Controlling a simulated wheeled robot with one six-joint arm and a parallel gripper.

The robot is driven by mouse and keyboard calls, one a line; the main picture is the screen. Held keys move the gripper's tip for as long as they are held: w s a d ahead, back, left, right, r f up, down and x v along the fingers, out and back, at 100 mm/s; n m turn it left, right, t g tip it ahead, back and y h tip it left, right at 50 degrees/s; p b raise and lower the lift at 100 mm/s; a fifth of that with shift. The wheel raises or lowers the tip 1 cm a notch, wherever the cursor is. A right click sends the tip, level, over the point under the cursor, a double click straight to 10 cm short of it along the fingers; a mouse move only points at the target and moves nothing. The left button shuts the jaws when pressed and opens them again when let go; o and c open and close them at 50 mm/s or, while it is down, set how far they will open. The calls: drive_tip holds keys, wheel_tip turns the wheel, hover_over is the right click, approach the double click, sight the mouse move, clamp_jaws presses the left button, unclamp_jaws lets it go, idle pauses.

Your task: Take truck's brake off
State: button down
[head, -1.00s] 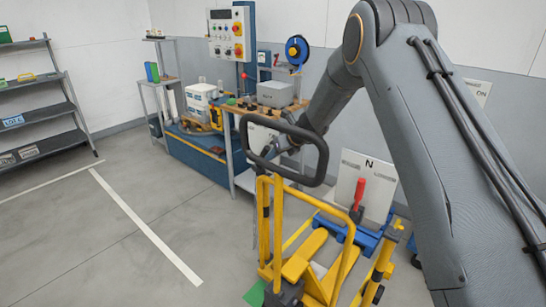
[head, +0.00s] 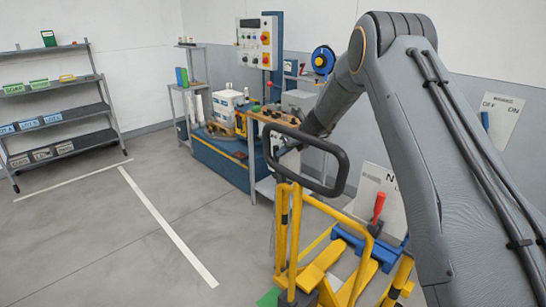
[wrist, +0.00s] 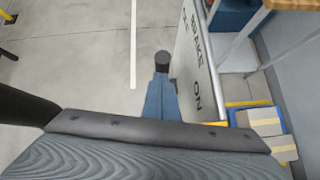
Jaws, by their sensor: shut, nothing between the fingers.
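The yellow pallet truck (head: 283,230) stands in front of me in the head view, with its black loop handle (head: 340,180) upright. A red lever grip (head: 379,207) stands upright at the truck's right, in front of a white plate (head: 397,200) marked with an N. In the wrist view a white plate (wrist: 190,65) reads BRAKE ON, close to the right of my gripper. My gripper (wrist: 162,62) is shut and empty, apart from the plate as far as I can tell. In the head view the gripper is largely hidden behind the loop handle.
A grey shelf rack (head: 60,115) is at the far left. A white OFF/ON sign (head: 502,118) is on the right wall. The floor at left is clear, with white lines.

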drive_tip(key=shift+w+a+r, duration=0.1)
drive_tip(key=shift+w+a, duration=0.15)
drive_tip(key=shift+w, duration=0.1)
idle(0.4)
drive_tip(key=s+d+r+b, duration=0.2)
drive_tip(key=s+r, duration=0.2)
drive_tip(key=r, duration=0.6)
drive_tip(key=shift+s+d+r, duration=0.2)
drive_tip(key=shift+s+d, duration=0.05)
drive_tip(key=shift+s, duration=0.05)
